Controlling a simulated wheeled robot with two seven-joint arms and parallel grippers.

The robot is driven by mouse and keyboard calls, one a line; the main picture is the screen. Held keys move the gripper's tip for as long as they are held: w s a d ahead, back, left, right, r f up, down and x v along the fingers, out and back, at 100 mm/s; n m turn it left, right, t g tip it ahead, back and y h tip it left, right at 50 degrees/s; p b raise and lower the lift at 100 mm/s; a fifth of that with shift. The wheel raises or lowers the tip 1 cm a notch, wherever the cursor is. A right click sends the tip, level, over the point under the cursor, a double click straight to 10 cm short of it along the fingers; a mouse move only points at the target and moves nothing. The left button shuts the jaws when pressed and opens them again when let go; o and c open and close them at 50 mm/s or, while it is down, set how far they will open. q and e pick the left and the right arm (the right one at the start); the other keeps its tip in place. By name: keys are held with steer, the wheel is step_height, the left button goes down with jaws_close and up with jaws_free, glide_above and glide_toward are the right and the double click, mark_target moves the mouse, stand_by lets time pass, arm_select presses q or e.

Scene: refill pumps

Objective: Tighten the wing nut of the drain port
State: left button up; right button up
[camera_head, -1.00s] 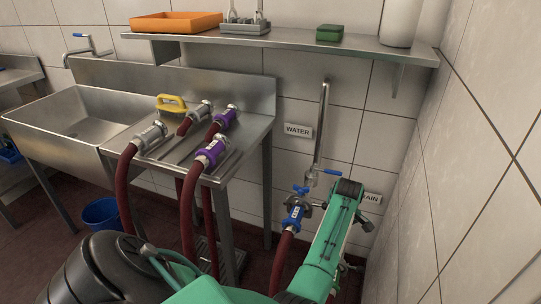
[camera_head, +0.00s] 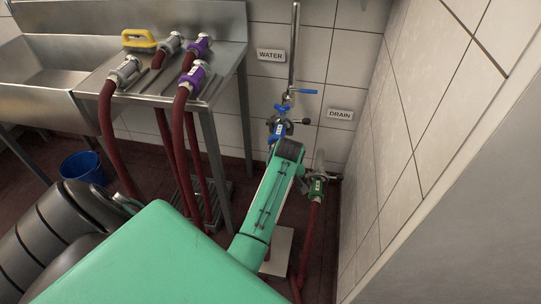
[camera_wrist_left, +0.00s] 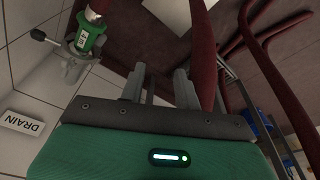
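The drain port's green-banded hose coupling (camera_head: 316,187) hangs low on the wall at the right, below the DRAIN sign (camera_head: 340,114). A metal clamp surrounds its top, and a small dark wing nut (camera_head: 335,177) sticks out to its right. In the left wrist view the green coupling (camera_wrist_left: 90,38) is at the upper left, with the wing nut (camera_wrist_left: 39,35) at its outer side. My left gripper (camera_wrist_left: 158,88) is open and empty, its two fingers apart, and the coupling is beside them, not between them. In the head view my left arm hides the fingers. My right gripper is not in view.
The water port's blue coupling (camera_head: 277,130) with its clamp is just behind my left arm. A dark red hose (camera_head: 312,235) drops from the drain coupling. The tiled wall is close on the right. A steel table (camera_head: 222,85) with several hoses stands left.

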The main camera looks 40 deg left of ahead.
arm_select(q)
steer(key=s+d+f+m+t, duration=0.1)
steer(key=s+m, duration=0.2)
steer(key=s, duration=0.4)
steer(key=shift+s+d, duration=0.15)
steer(key=shift+d, duration=0.1)
steer(key=shift+f, duration=0.1)
